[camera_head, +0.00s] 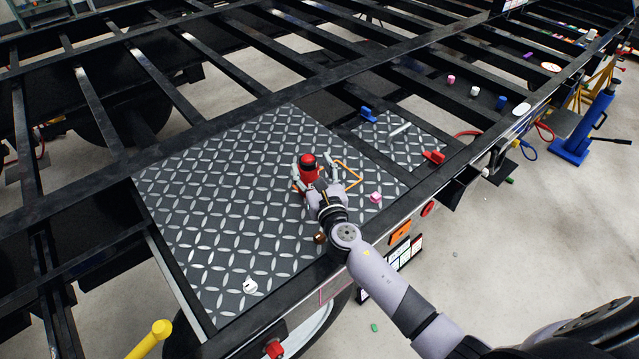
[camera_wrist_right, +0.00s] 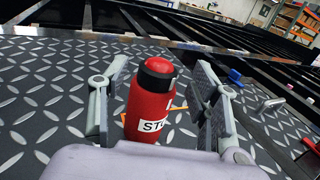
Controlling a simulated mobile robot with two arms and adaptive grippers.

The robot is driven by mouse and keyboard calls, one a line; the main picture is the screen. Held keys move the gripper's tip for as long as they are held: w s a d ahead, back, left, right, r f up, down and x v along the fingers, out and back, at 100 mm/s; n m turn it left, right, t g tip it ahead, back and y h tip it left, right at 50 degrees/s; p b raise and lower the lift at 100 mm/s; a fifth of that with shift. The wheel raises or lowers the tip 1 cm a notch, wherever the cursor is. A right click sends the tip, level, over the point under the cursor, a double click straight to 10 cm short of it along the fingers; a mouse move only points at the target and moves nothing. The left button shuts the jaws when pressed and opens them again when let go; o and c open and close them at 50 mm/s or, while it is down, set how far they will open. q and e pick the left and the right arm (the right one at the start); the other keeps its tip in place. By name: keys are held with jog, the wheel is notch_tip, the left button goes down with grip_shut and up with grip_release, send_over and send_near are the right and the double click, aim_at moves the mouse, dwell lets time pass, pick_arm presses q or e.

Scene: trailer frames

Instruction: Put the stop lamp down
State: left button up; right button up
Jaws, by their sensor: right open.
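The stop lamp (camera_head: 308,173) is a red cylinder with a black collar and red domed top. It is upright over the diamond-pattern plate (camera_head: 215,215); its base is hidden, so I cannot tell whether it touches the plate. The right wrist view shows the lamp (camera_wrist_right: 150,108) with a white label reading "STO". My right gripper (camera_head: 315,178) is open, its fingers on either side of the lamp; they also show in the right wrist view (camera_wrist_right: 162,75). An orange square outline (camera_head: 358,182) lies just right of the lamp, partly hidden by the gripper. My left gripper is not in view.
A pink block (camera_head: 376,197) sits right of the gripper. A blue piece (camera_head: 368,114) and a red piece (camera_head: 434,156) lie near the smaller plate (camera_head: 405,138). A white piece (camera_head: 250,286) is at the plate's front left. Open gaps lie between the black frame beams.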

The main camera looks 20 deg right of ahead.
jog(key=s, duration=0.8)
jog(key=shift+a+b, duration=0.2)
jog(key=shift+b, duration=0.1)
jog(key=shift+s, duration=0.1)
